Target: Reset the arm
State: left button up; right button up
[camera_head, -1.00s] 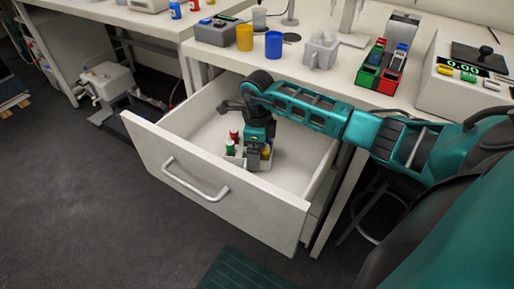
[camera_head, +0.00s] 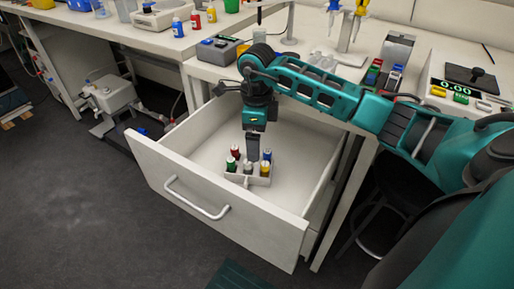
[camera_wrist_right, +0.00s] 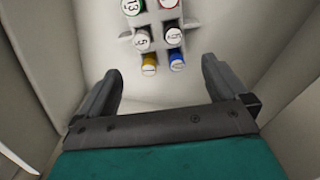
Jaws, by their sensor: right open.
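My right arm (camera_head: 315,88) reaches in from the right over the open drawer (camera_head: 215,205). My right gripper (camera_head: 252,158) points down above a small white vial rack (camera_head: 260,181) standing in the drawer. The rack holds several vials with red, green, white, yellow and blue colours. In the right wrist view my right gripper (camera_wrist_right: 158,75) is open and its fingers are empty. My left gripper is not in view.
The drawer walls enclose the gripper's space on all sides. A stool stands below right.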

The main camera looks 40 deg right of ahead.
jog(key=shift+r, duration=0.8)
